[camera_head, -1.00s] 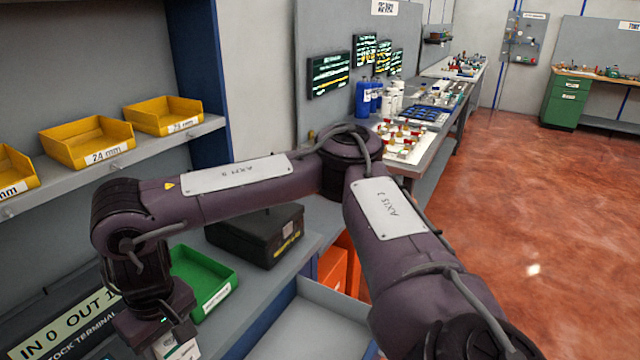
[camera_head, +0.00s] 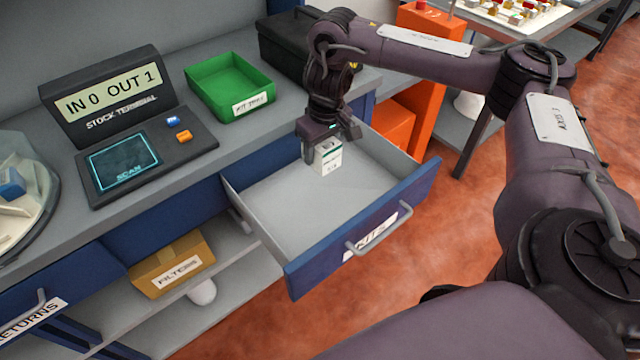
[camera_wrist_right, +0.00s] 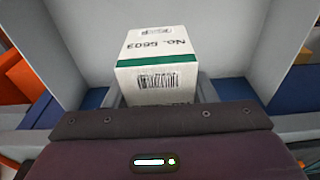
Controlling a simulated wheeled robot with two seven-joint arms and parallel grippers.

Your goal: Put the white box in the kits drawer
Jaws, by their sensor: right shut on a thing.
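The white box (camera_head: 328,156) has a green stripe. I cannot tell whether the box touches the drawer floor. My left gripper is not in view.
A green kit tray (camera_head: 229,88), a stock terminal (camera_head: 127,125) and a black case (camera_head: 290,45) stand on the counter. A filters box (camera_head: 172,264) sits on a shelf below. An orange unit (camera_head: 421,60) stands beyond the drawer.

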